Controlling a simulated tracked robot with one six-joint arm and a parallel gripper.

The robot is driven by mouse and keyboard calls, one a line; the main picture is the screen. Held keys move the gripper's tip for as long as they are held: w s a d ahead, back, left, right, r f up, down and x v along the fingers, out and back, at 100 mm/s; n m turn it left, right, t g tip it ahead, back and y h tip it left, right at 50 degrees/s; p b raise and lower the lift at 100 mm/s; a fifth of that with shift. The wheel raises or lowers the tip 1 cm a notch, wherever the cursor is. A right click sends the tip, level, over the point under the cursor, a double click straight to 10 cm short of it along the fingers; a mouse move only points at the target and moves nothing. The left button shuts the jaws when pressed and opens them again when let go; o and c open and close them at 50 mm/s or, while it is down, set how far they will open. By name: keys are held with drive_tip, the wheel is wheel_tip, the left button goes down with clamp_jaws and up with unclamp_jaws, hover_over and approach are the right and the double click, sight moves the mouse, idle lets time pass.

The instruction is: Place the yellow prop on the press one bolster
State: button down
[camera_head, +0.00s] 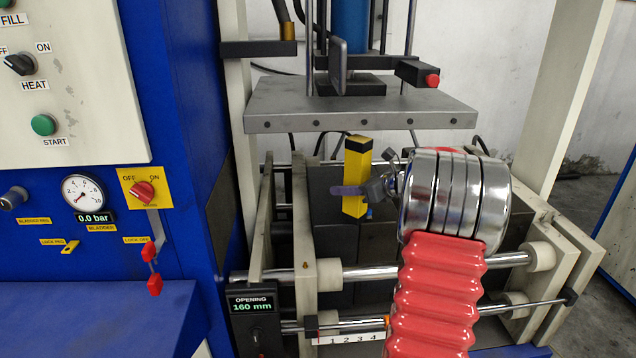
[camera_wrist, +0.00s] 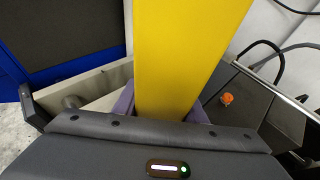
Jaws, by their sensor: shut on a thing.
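The yellow prop (camera_head: 356,160) is an upright post with a black top. It stands below the grey upper plate of the press (camera_head: 360,108), with its top close under the plate's front edge. My gripper (camera_head: 357,190) comes from the right and is shut on the prop around its middle. In the wrist view, the prop (camera_wrist: 170,60) rises between the purple finger pads. Dark grey blocks (camera_head: 332,236) lie below and behind the prop between the press side rails. I cannot tell whether the prop's foot touches the bolster.
A blue and white control cabinet (camera_head: 75,95) stands at the left, with a gauge reading 0.0 bar. A display (camera_head: 251,305) reads opening 160 mm. Chrome rods (camera_head: 380,268) cross in front of the press. An orange knob (camera_wrist: 226,99) is right of the prop.

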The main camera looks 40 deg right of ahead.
drive_tip(key=w+a, duration=0.1)
drive_tip(key=w, duration=0.5)
drive_tip(key=shift+w, duration=0.15)
drive_tip(key=shift+r, duration=0.1)
drive_tip(key=x, duration=0.4)
drive_tip(key=shift+w, duration=0.1)
idle(0.3)
drive_tip(key=c, duration=1.1)
unclamp_jaws()
drive_tip(key=shift+a+f, duration=0.1)
drive_tip(key=shift+f, duration=0.1)
drive_tip(key=shift+r, duration=0.1)
